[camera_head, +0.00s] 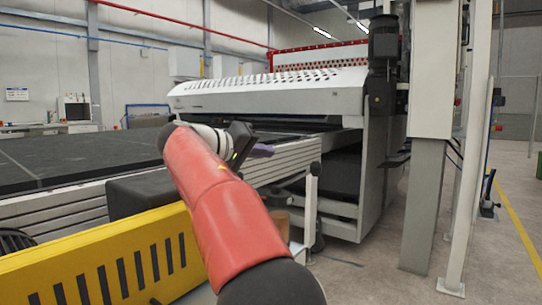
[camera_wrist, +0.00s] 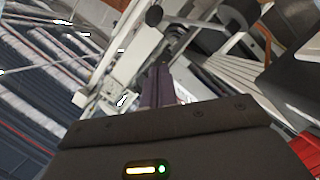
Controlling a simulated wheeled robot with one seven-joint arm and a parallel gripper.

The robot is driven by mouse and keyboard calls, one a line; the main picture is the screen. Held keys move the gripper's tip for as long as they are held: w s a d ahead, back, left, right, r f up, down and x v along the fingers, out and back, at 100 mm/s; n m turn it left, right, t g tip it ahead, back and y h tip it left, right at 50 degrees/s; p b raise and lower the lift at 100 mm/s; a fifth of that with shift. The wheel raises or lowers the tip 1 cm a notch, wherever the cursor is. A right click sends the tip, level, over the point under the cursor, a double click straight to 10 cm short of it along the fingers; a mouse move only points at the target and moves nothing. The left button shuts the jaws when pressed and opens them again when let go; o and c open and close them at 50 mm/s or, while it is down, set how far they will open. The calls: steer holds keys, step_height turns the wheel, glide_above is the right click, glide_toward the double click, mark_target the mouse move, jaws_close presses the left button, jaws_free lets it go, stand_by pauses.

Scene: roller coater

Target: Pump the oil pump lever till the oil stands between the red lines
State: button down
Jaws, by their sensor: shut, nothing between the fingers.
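My gripper (camera_head: 262,150) is at the end of my red arm, above the near side of the machine's long table in the head view. Its purple fingers (camera_wrist: 160,85) are closed together and empty in the wrist view. A round black knob-like part (camera_wrist: 153,15) shows beyond the fingertips, apart from them; I cannot tell if it belongs to the oil pump lever. A pale upright post (camera_head: 311,205) stands beside the table, right of my arm.
The white roller coater (camera_head: 270,92) fills the middle back. A yellow slotted guard (camera_head: 110,260) stands in front at the left, beside the dark conveyor bed (camera_head: 70,158). A grey column (camera_head: 424,200) stands at the right. Open floor (camera_head: 500,240) lies beyond it.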

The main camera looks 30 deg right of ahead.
mark_target(296, 178)
steer(key=s+f+x, duration=0.1)
steer(key=x, duration=0.9)
steer(key=shift+s+d+f+b, duration=0.3)
steer(key=shift+s+d+f, duration=0.1)
steer(key=shift+s, duration=0.2)
